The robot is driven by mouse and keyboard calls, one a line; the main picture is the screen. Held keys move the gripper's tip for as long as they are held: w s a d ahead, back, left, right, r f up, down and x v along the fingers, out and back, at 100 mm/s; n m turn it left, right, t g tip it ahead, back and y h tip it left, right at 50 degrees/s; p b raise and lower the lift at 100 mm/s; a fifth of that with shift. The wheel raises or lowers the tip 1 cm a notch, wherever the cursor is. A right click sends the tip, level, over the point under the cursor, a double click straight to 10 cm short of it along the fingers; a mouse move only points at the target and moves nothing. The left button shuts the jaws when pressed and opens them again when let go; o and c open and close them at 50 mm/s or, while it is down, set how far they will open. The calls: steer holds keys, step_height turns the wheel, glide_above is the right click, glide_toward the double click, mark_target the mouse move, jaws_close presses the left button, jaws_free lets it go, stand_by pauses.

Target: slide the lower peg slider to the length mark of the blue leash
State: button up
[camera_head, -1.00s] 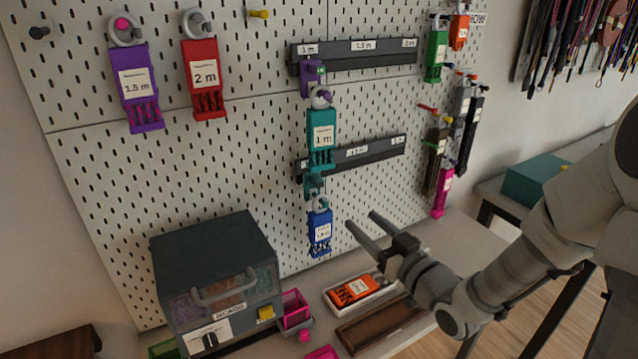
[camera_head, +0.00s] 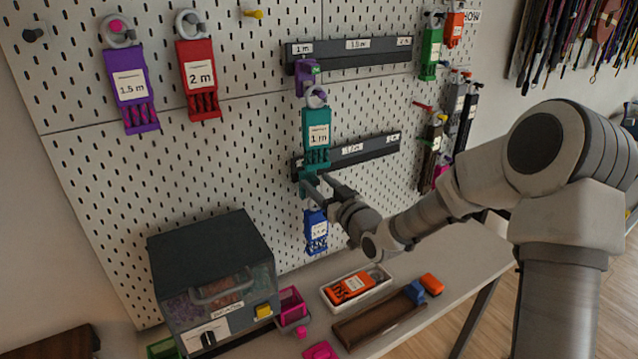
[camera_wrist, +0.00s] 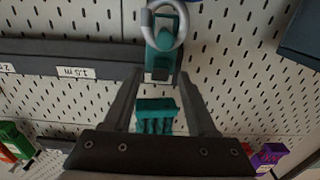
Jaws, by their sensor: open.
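The lower peg slider (camera_head: 306,187) is a teal block at the left end of the lower dark rail (camera_head: 373,150). The blue leash (camera_head: 316,232) hangs below it, its small label not clearly legible. My gripper (camera_head: 316,180) is at the slider. In the wrist view, which is upside down, the open fingers (camera_wrist: 159,76) stand on either side of the teal slider (camera_wrist: 160,62); contact cannot be told. A grey ring (camera_wrist: 181,28) hangs around its peg. The rail's 1.5 m mark (camera_wrist: 76,72) is off to the left there. My gripper partly hides the rail's left end in the head view.
The teal leash (camera_head: 316,130) hangs just above from the purple upper slider (camera_head: 306,75). A dark machine (camera_head: 212,275) stands below left. A tray with an orange leash (camera_head: 352,287) lies on the bench. More leashes hang at the right, past the rail.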

steer(key=shift+w, duration=0.1)
jaws_close()
stand_by(0.3)
stand_by(1.1)
